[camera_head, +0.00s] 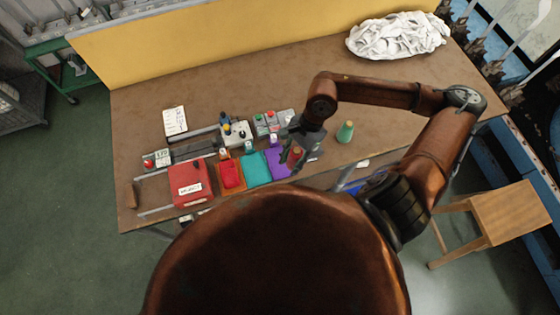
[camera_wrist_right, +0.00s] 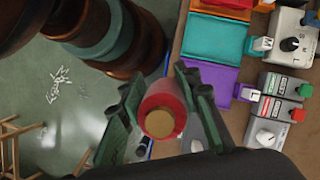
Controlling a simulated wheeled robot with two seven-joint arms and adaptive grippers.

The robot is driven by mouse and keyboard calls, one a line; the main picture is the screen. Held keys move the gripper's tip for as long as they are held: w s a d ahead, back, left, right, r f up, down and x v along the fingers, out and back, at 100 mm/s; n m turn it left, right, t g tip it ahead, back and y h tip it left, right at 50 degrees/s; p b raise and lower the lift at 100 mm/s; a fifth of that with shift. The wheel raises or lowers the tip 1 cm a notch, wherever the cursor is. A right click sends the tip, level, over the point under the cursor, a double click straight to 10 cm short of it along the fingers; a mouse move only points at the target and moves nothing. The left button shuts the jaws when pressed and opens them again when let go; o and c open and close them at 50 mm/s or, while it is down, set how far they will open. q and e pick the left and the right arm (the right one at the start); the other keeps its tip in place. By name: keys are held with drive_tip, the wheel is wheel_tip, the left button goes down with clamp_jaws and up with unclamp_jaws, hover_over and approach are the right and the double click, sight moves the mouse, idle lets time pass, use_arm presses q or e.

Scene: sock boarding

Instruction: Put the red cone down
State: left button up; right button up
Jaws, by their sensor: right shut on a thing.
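My right gripper (camera_head: 297,154) is shut on the red cone (camera_head: 296,152), near the front edge of the table and just right of the purple mat. In the right wrist view the red cone (camera_wrist_right: 160,100) sits between the two dark green fingers of the gripper (camera_wrist_right: 162,108), its tan round end facing the camera. The cone's far end is hidden, so I cannot tell whether it touches the table. My left gripper is not in view.
A green cone (camera_head: 345,132) stands on the table (camera_head: 240,80) to the right. Purple (camera_head: 279,165), teal (camera_head: 256,170) and orange mats lie left of the gripper, with a red box (camera_head: 191,183) beyond. Small control boxes (camera_head: 265,122) stand behind. White cloth (camera_head: 398,36) lies at the back right.

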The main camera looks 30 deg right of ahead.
drive_tip(key=s+m+t, duration=0.2)
drive_tip(key=s+m, duration=0.2)
drive_tip(key=m, duration=0.1)
hover_over(270, 164)
drive_tip(key=s+d, duration=0.2)
drive_tip(key=f, duration=0.8)
drive_tip(key=shift+w+a, duration=0.1)
drive_tip(key=shift+w, duration=0.15)
drive_tip(key=shift+w+f, duration=0.45)
drive_tip(key=shift+f, duration=0.25)
wheel_tip(270, 164, down, 3)
drive_tip(key=shift+r+p, duration=0.1)
drive_tip(key=shift+p, duration=0.35)
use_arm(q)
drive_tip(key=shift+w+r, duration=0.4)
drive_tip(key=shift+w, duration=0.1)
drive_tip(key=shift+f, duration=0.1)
